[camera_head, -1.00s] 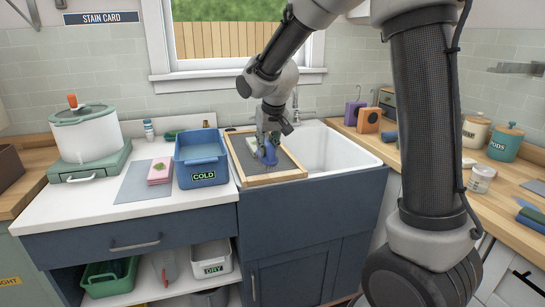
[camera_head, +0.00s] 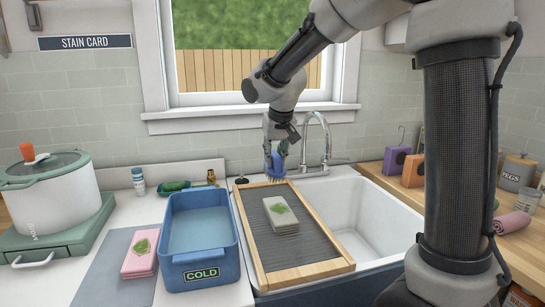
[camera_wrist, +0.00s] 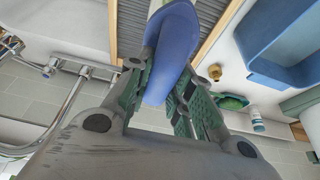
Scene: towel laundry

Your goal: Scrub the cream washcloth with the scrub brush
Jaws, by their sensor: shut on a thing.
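The cream washcloth (camera_head: 283,226) lies folded on the ribbed grey washboard with a wooden frame (camera_head: 248,236), with a green stain on its top. My gripper (camera_head: 276,158) is shut on the blue scrub brush (camera_head: 274,172), above the back end of the washboard and behind the cloth. In the wrist view, the brush's blue handle (camera_wrist: 172,50) sits between my gripper's fingers (camera_wrist: 168,92). The brush is apart from the cloth.
A blue COLD basin (camera_head: 203,274) of water stands left of the board. A folded pink cloth with a green stain (camera_head: 140,262) lies on a grey mat. The white sink (camera_head: 385,225) and faucet (camera_head: 325,140) are right and behind.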

